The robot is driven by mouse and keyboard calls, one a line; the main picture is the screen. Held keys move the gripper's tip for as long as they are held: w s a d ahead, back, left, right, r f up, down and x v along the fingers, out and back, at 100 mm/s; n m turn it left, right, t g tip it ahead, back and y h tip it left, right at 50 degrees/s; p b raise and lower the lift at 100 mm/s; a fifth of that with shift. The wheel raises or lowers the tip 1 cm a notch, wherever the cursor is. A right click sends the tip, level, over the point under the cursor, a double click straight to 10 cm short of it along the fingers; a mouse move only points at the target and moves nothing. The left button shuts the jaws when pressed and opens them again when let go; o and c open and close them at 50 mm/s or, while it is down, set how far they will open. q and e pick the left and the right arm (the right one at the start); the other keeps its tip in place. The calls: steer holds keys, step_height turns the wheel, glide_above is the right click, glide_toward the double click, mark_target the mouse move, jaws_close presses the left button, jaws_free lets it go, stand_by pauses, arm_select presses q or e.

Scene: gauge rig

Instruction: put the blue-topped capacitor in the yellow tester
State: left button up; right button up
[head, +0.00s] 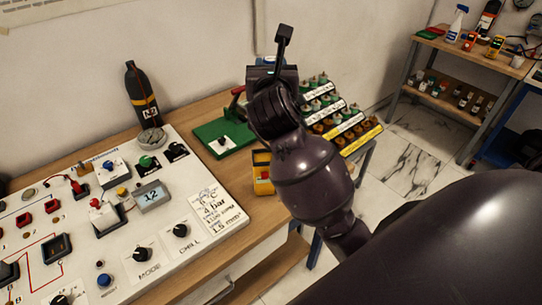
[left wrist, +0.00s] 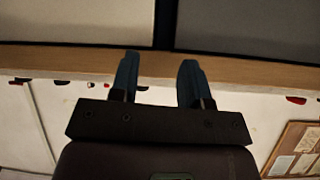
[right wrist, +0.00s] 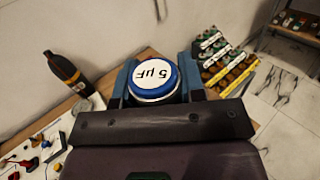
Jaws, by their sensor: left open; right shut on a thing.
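The blue-topped capacitor (right wrist: 152,78), with a white "5 µF" label, is between the fingers of my right gripper (right wrist: 158,80) in the right wrist view. The gripper is shut on it. My left gripper (left wrist: 156,82) is open and empty in the left wrist view.
A white control panel (head: 215,195) with knobs covers the bench's left side. A green board (head: 222,139) and a dark bottle (head: 141,95) stand behind. A stepped rack (head: 345,125) of capacitors is right of my arm. A shelf (head: 470,50) stands farther right.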

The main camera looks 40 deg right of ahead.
step_height(320, 180, down, 17)
steer(key=shift+r+b, duration=0.15)
steer(key=shift+b, duration=1)
step_height(320, 180, down, 3)
steer(key=shift+r, duration=0.15)
arm_select(q)
steer(key=shift+w+d+f, duration=0.15)
steer(key=shift+w+f, duration=0.35)
steer(key=shift+f, duration=0.1)
steer(key=shift+s+f, duration=0.1)
arm_select(e)
steer(key=shift+f, duration=0.4)
steer(key=o, duration=1)
arm_select(q)
steer(key=shift+f, duration=0.15)
